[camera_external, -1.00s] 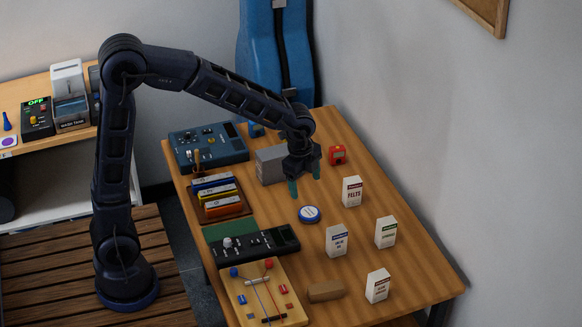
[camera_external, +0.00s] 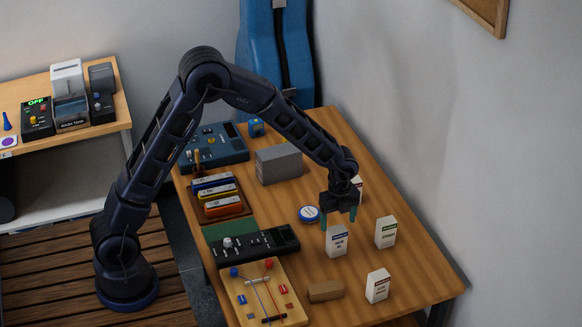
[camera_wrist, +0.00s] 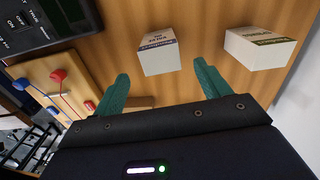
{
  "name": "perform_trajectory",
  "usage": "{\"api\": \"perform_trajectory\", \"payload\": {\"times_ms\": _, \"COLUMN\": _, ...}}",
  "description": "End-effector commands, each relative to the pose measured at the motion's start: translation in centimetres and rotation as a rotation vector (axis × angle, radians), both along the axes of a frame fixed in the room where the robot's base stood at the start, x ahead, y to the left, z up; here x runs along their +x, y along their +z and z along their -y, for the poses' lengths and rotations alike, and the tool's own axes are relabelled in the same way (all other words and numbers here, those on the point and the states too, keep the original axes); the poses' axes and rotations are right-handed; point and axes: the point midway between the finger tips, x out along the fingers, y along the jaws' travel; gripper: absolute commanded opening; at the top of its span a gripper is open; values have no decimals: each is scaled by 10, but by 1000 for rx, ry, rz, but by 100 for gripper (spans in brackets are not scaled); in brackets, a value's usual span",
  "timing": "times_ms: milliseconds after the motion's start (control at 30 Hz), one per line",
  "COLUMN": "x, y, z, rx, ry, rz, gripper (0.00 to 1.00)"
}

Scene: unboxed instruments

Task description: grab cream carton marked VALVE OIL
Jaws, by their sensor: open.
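A cream carton (camera_external: 337,241) with a blue-purple band stands upright on the table; its small lettering appears to read VALVE OIL. In the wrist view this carton (camera_wrist: 160,55) is ahead of the gap between my fingers, with its lettering upside down. My gripper (camera_external: 338,219) is open and empty, just above the carton's top in the external view. Its two green fingers also show in the wrist view (camera_wrist: 162,86), one toward each side of the carton, with no clear contact.
A green-banded carton (camera_external: 386,232) stands to the right, and a red-banded one (camera_external: 377,286) nearer the front. Another red-banded carton (camera_external: 357,184) is partly hidden behind my gripper. A round blue-and-white tin (camera_external: 308,214) and a brown block (camera_external: 325,291) lie nearby.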

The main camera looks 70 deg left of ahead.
Motion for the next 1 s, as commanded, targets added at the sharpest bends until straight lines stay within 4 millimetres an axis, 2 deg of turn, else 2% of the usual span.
{"api": "perform_trajectory", "payload": {"times_ms": 133, "x": -1, "y": -24, "z": 1, "rx": 0, "ry": 0, "rz": -4, "gripper": 75}}
{"api": "perform_trajectory", "payload": {"times_ms": 433, "x": 0, "y": -44, "z": -1, "rx": 0, "ry": 2, "rz": -3, "gripper": 75}}
{"api": "perform_trajectory", "payload": {"times_ms": 700, "x": 1, "y": -79, "z": -4, "rx": 0, "ry": 1, "rz": -2, "gripper": 75}}
{"api": "perform_trajectory", "payload": {"times_ms": 800, "x": 1, "y": -86, "z": -3, "rx": 0, "ry": 1, "rz": -2, "gripper": 75}}
{"api": "perform_trajectory", "payload": {"times_ms": 1000, "x": 1, "y": -87, "z": -4, "rx": 0, "ry": 1, "rz": 0, "gripper": 75}}
